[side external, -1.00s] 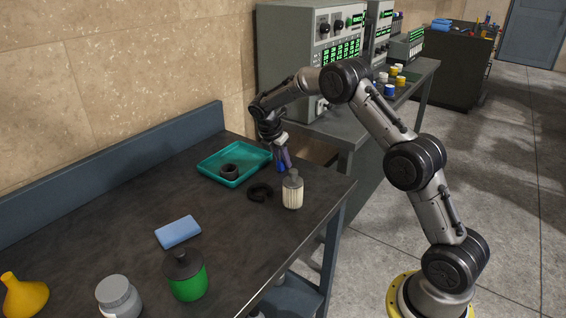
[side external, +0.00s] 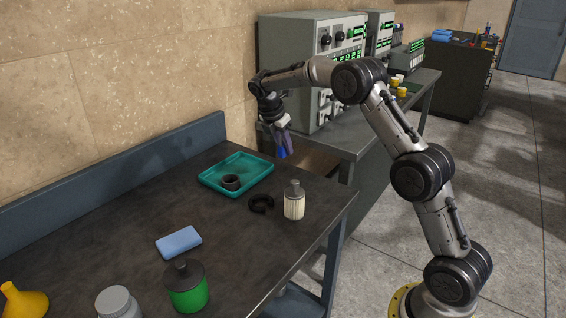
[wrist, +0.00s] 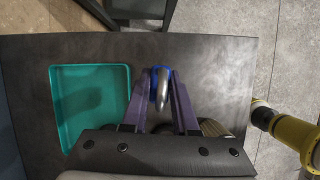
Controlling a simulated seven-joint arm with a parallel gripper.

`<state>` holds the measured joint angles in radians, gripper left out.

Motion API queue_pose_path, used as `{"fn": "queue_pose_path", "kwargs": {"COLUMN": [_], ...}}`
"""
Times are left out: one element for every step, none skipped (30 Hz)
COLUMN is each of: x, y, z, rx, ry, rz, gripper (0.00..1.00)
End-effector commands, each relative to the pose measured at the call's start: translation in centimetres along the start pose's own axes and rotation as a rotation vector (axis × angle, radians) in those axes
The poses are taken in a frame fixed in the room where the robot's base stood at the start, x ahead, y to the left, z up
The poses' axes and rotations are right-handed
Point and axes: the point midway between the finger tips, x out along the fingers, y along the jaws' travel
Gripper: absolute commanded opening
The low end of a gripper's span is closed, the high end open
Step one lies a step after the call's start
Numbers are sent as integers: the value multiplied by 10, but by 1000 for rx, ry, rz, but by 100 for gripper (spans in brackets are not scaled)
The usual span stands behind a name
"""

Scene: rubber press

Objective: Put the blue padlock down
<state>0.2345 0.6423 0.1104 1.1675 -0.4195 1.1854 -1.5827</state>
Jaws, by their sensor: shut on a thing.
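My gripper (side external: 283,153) is shut on the blue padlock (side external: 282,153) and holds it above the far right part of the dark table (side external: 130,240). In the wrist view the padlock (wrist: 161,88) sits between the two purple fingers, its blue body partly hidden and a grey metal part toward the camera. The table surface shows beyond it. The teal tray (side external: 262,160) is left of the gripper, and it also shows in the wrist view (wrist: 122,78).
A black ring lies in the tray. A blue block (side external: 179,242), green-black jar (side external: 187,291), grey jar (side external: 119,303) and yellow funnel (side external: 22,303) are nearer. Bare table lies between.

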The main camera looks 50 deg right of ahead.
Motion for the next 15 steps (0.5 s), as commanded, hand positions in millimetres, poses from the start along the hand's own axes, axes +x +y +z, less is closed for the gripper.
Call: {"fn": "queue_pose_path", "kwargs": {"x": [-7,-11,-16,-21,-26,-33,-40,-46,-55,-62,-68,-77,-83,-89,-96], "y": [0,-1,-3,-6,-8,-13,-18,-24,-33,-41,-50,-62,-72,-83,-98], "z": [1,-1,-4,-8,-14,-22,-30,-39,-52,-62,-72,-85,-94,-103,-114], "rx": [0,-1,-3,-6,-8,-11,-15,-17,-21,-25,-29,-33,-35,-38,-42], "ry": [0,0,1,2,2,4,5,6,8,9,10,11,11,12,12], "rz": [4,3,3,4,6,6,8,9,11,11,12,14,14,15,17], "gripper": [0,0,0,0,0,0,0,0,0,0,0,0,0,0,0]}}
